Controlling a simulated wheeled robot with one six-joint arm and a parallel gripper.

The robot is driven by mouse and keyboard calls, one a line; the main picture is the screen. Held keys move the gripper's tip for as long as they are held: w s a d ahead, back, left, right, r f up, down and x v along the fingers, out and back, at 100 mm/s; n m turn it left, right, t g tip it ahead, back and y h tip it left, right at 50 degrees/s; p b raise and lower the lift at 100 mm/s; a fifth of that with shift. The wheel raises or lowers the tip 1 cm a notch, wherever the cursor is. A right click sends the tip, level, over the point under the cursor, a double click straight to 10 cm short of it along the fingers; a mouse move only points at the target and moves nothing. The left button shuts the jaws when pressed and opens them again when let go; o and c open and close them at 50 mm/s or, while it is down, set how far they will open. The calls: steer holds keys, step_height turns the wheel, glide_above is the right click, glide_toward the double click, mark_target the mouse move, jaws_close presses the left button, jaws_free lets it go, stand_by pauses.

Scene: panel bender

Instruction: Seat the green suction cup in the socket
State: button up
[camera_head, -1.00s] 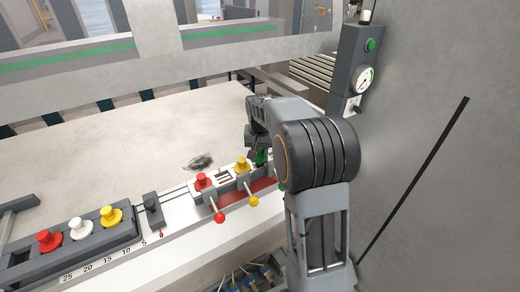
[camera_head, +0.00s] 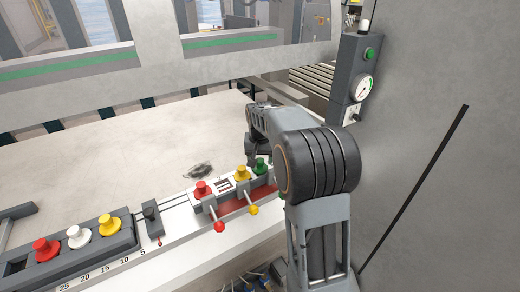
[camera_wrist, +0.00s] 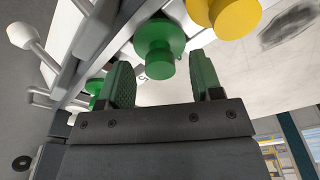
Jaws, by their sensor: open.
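The green suction cup (camera_head: 260,165) stands upright in the rail fixture, right of the yellow cup (camera_head: 242,174) and the red cup (camera_head: 202,188). It looks seated, but the socket's rim is hidden beneath it. In the wrist view the green cup (camera_wrist: 158,45) has its knob toward me, and the yellow cup (camera_wrist: 225,14) is beside it. My gripper (camera_wrist: 162,66) is open, with its two green-padded fingers apart on either side of the knob's end and clear of it. In the head view my gripper (camera_head: 256,147) is just above and behind the green cup.
Levers with a red ball (camera_head: 219,226) and a yellow ball (camera_head: 253,210) stick out in front of the fixture. A dark rack (camera_head: 70,250) with red, white and yellow cups is at left. A panel with a gauge (camera_head: 362,89) stands at right.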

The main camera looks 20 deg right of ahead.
mark_target(260, 171)
step_height(260, 171, up, 13)
steer(key=s, duration=0.1)
steer(key=shift+s+a+r, duration=0.2)
steer(key=shift+s+a, duration=0.05)
steer(key=shift+a, duration=0.15)
steer(key=shift+w, duration=0.1)
